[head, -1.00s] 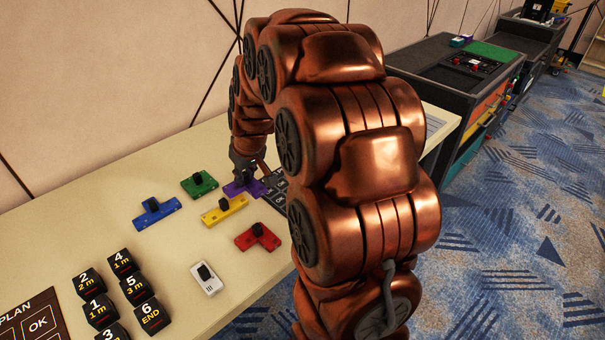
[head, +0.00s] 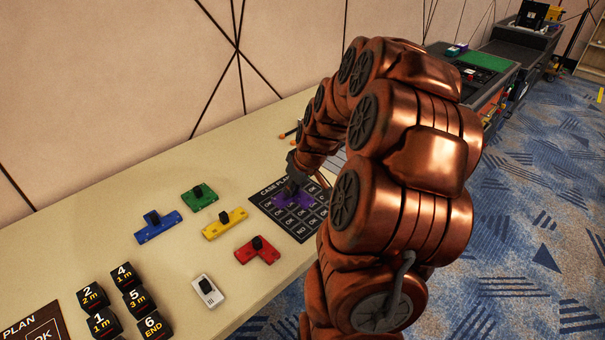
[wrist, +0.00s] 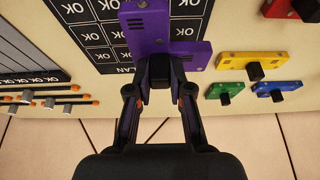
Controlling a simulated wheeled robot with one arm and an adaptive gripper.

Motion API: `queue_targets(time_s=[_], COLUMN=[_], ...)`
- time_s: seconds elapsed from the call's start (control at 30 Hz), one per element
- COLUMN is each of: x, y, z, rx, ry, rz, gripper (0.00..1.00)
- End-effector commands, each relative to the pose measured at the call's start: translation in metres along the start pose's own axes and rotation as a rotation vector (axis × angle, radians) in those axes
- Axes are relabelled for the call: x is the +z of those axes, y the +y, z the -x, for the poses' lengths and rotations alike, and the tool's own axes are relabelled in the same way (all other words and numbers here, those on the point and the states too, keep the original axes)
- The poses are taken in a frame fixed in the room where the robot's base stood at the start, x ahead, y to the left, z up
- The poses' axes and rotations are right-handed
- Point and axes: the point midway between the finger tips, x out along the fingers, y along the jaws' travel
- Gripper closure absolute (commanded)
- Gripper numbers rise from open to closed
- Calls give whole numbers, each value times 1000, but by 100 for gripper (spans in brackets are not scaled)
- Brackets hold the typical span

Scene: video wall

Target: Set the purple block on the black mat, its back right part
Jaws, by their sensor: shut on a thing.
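The purple block (head: 291,199) is over the black mat (head: 262,201), a grid of cells marked OK. My gripper (head: 291,184) is shut on the block's black knob. In the wrist view the purple block (wrist: 140,30) spans several cells of the mat (wrist: 84,36), and my gripper (wrist: 160,85) grips its knob from the mat's title side. I cannot tell whether the block touches the mat or hangs just above it. My arm hides the mat's right side in the head view.
Green (head: 199,198), blue (head: 157,226), yellow (head: 225,223), red (head: 257,250) and white (head: 207,291) knobbed blocks lie left of the mat on the beige table. Black labelled cubes (head: 124,277) stand at the front left.

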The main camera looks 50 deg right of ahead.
Motion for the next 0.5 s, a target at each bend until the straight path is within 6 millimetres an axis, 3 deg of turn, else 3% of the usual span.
queue_targets(time_s=[0.5], x=[-36], y=[62], z=[-22], rx=[-1], ry=[-1], rz=[-1], gripper=[100])
